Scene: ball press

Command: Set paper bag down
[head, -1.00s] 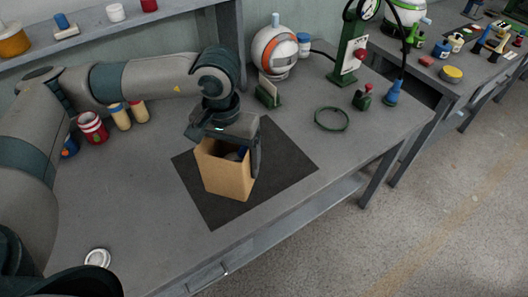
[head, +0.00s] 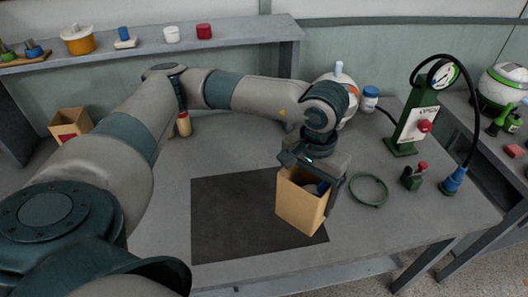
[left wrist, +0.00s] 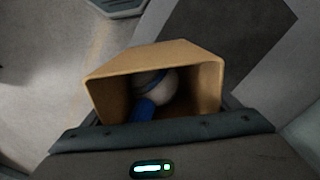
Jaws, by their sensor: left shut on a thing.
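The tan paper bag (head: 298,208) is upright with its mouth open upward, over the right part of the dark mat (head: 235,220). I cannot tell whether its bottom touches the mat. My left gripper (head: 312,184) is at the bag's top and shut on it, one finger down its right side. In the left wrist view the bag (left wrist: 112,85) shows its open mouth, with a white ball with a blue band (left wrist: 158,84) and a blue piece inside. My right gripper is not in view.
Another open box (head: 70,123) is at far left. The mat's left part is clear.

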